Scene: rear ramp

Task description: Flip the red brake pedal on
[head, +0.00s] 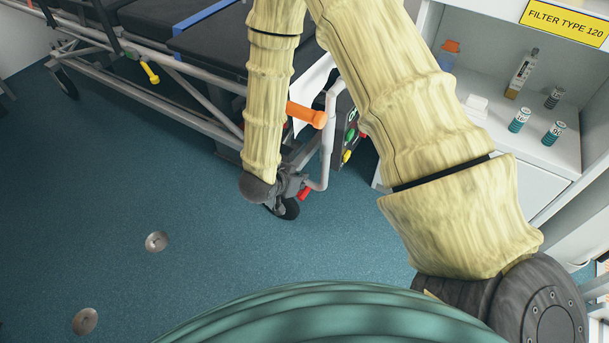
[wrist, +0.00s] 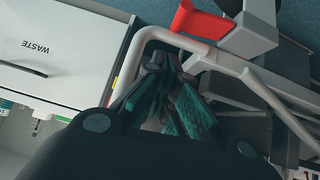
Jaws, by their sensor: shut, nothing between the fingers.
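The red brake pedal (head: 304,194) shows low at the near end of the stretcher, beside a black caster wheel (head: 288,209). In the wrist view the red pedal (wrist: 198,20) is at the top, just beyond my fingertips and joined to a grey bracket. My gripper (head: 291,185) is partly hidden by my arm in the head view and sits close to the left of the pedal. In the wrist view my gripper (wrist: 170,66) is shut and empty, with its fingers near a bent grey tube (wrist: 150,38). I cannot tell whether it touches anything.
The stretcher frame (head: 190,65) fills the upper left, with an orange handle (head: 307,115) above the pedal. A white cabinet (head: 545,190) with bottles stands at right; a WASTE bin (wrist: 60,58) shows in the wrist view. Blue floor (head: 235,260) is open at lower left.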

